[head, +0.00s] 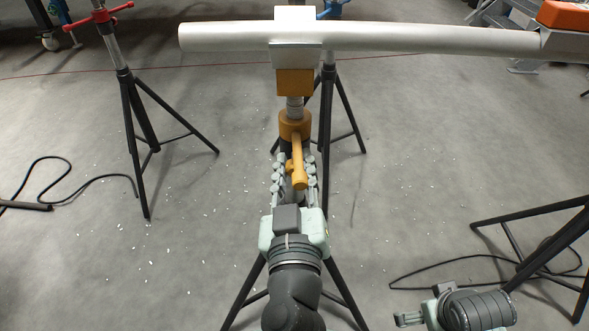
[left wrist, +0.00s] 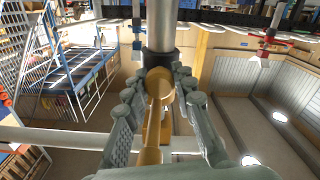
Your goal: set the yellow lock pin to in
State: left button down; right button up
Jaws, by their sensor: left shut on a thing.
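The yellow lock pin (head: 299,168) shows as a yellow-orange bar with a small side knob, reaching toward me from an orange collar (head: 295,124) on a threaded stem under the pipe fitting. My left gripper (head: 295,162) is around the pin, shut on it, with a jointed finger on each side. In the left wrist view the pin's rounded yellow end (left wrist: 159,83) and bar sit between the two fingers, in front of a dark collar. How deep the pin sits is hidden. My right gripper (head: 408,319) is low at the right, seen from the side, its jaws unclear.
A long pale pipe (head: 420,39) runs across above the stem, with an orange block (head: 295,82) below its fitting. Tripod stands are at the left (head: 142,110), behind the stem and at the right (head: 545,250). Black cables lie on the grey floor, with open floor between.

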pick_arm(q)
jog(key=c, duration=1.2)
grip_release()
jog(key=shift+w, duration=0.25)
pick_arm(e)
jog(key=shift+w, duration=0.1)
pick_arm(q)
jog(key=shift+s, duration=0.1)
